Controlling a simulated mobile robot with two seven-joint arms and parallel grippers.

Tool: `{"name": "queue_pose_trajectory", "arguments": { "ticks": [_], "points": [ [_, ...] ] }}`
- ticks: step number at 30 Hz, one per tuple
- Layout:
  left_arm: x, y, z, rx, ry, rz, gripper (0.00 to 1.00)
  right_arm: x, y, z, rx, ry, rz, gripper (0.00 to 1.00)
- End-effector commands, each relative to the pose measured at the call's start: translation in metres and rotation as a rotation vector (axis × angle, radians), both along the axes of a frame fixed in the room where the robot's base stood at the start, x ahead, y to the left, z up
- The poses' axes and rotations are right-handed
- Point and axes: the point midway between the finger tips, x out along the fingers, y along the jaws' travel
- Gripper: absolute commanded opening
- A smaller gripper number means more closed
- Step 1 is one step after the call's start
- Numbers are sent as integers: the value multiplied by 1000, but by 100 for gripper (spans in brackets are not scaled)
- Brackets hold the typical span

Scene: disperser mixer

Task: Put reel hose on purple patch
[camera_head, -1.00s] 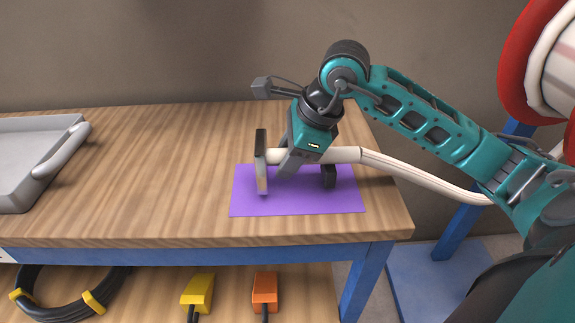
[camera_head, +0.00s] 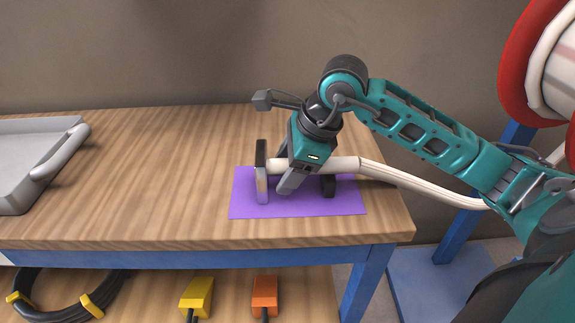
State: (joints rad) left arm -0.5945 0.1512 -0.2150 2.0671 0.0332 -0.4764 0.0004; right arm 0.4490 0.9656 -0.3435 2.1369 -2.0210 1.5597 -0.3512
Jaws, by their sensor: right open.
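The purple patch (camera_head: 240,206) lies flat near the right front corner of the wooden table. The white reel hose (camera_head: 410,181) runs from the reel side at the right to its end over the patch. Its end piece (camera_head: 262,186), a pale bar with a dark top, stands upright at the patch's left part. My right gripper (camera_head: 287,188) is open and points down over the patch, its fingers around or beside the hose end; I cannot tell whether they touch it. A dark part (camera_head: 328,186) shows on the patch to the right of the fingers. My left gripper is not in view.
A grey tray (camera_head: 28,172) stands at the table's left. A red and white reel (camera_head: 540,65) is at the upper right. Below are a coiled black cable (camera_head: 65,305), a yellow block (camera_head: 197,294) and an orange block (camera_head: 264,294). The table's middle is clear.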

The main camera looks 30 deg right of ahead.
Motion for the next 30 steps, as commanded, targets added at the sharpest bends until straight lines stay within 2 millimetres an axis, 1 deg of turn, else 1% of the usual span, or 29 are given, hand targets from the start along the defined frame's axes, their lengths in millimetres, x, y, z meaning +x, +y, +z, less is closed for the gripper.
{"name": "queue_pose_trajectory", "arguments": {
  "ticks": [3,5,8,15,19,24,30],
  "points": [
    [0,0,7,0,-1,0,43,0,0,6,1,0,1,64],
    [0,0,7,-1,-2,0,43,-2,-3,12,-3,-3,-2,64],
    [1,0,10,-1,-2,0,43,-9,-7,30,-4,-3,-1,64],
    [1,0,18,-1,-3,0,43,-28,-20,78,-4,-3,-1,64],
    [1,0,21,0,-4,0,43,-36,-24,97,-3,-3,-2,64],
    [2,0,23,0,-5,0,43,-42,-27,110,-1,0,-1,64],
    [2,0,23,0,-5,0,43,-43,-28,112,0,0,0,64]
  ]
}}
